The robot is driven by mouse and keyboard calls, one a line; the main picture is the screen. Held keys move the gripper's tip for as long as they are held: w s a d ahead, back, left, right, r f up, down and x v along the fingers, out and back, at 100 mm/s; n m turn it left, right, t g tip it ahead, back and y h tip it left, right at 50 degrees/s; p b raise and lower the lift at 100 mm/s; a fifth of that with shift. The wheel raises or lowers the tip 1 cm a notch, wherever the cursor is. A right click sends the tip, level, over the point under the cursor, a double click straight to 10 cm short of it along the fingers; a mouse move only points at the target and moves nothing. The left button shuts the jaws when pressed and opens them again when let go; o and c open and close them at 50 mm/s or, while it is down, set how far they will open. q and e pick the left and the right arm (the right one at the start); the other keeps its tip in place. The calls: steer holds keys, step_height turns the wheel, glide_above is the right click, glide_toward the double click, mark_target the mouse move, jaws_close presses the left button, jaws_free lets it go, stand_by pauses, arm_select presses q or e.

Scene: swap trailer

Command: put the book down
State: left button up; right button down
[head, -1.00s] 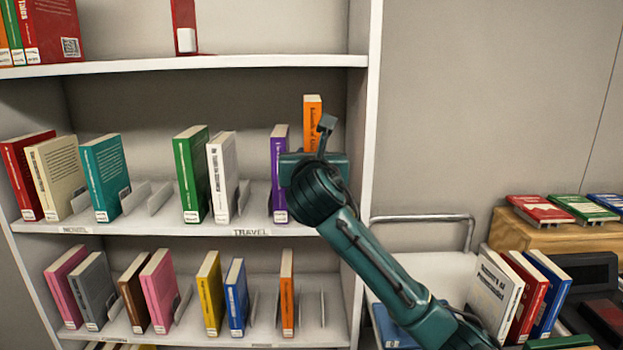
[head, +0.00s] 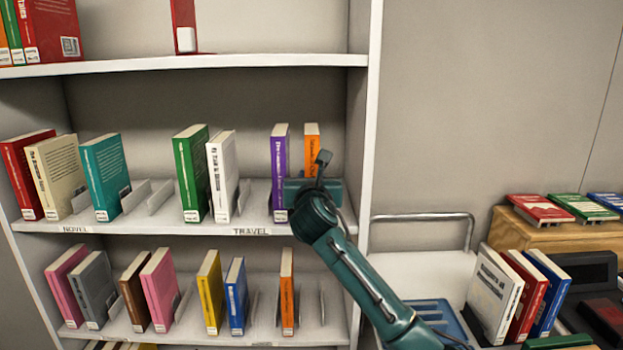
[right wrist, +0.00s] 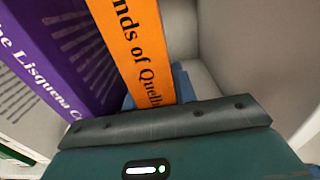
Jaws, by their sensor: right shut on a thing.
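An orange book (head: 312,137) stands upright at the right end of the middle shelf (head: 150,226), in the section labelled TRAVEL. My right gripper (head: 313,186) is shut on it and covers its lower part, so I cannot tell whether its foot touches the shelf. In the right wrist view the orange book (right wrist: 133,50) rises from behind the gripper (right wrist: 160,122), with its spine lettering facing me. A purple book (head: 280,165) stands just left of it; it also shows in the right wrist view (right wrist: 62,50). My left gripper is not in view.
A white book (head: 220,178) and a green book (head: 190,172) stand further left on this shelf. The bookcase's side wall (head: 366,130) is close on the right. A trolley with books (head: 495,290) stands at the lower right.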

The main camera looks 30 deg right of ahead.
steer(key=shift+r, duration=0.15)
steer(key=c, duration=1.6)
jaws_free()
steer(key=shift+f, duration=0.2)
steer(key=o, duration=0.5)
steer(key=shift+c, duration=0.2)
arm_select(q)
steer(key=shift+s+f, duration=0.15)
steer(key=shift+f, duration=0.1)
